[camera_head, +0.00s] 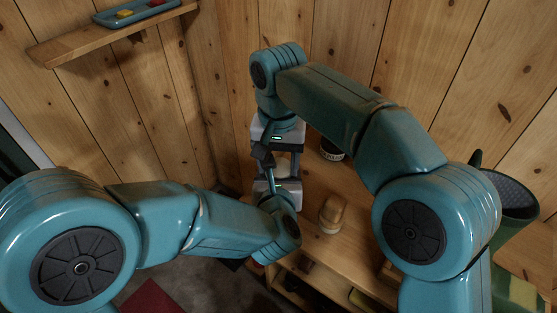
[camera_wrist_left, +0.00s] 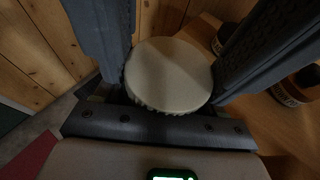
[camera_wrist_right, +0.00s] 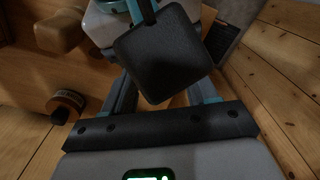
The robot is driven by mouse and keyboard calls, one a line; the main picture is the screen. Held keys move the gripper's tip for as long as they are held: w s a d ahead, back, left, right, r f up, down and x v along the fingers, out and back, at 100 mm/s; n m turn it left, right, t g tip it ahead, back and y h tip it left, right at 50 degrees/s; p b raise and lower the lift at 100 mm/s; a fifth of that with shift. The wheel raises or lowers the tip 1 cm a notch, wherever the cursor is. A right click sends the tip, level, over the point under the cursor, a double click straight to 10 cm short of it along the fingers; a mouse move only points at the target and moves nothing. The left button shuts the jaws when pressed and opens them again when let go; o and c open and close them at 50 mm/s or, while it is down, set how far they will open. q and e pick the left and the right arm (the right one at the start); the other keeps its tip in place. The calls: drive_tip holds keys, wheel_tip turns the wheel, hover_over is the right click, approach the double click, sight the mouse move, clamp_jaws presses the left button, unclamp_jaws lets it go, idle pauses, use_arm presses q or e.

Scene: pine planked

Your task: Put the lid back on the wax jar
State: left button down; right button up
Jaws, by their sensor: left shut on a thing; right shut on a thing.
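The lid (camera_wrist_left: 168,72), a pale round disc with a ridged edge, sits between finger bars in the left wrist view. A dark jar with a pale label (camera_head: 332,149) stands on the table behind my right arm, partly covered. A dark labelled jar (camera_wrist_right: 66,106) also shows in the right wrist view.
A tan, rounded object (camera_head: 332,214) stands on the wooden table (camera_head: 350,245). A dark green bin-like container (camera_head: 510,195) is at the right. A wall shelf (camera_head: 110,37) holds a blue tray (camera_head: 135,14). Plank walls close in the corner behind my grippers.

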drive_tip(key=o, duration=1.1)
drive_tip(key=shift+r, duration=0.1)
drive_tip(key=shift+r, duration=2.2)
drive_tip(key=shift+c, duration=0.4)
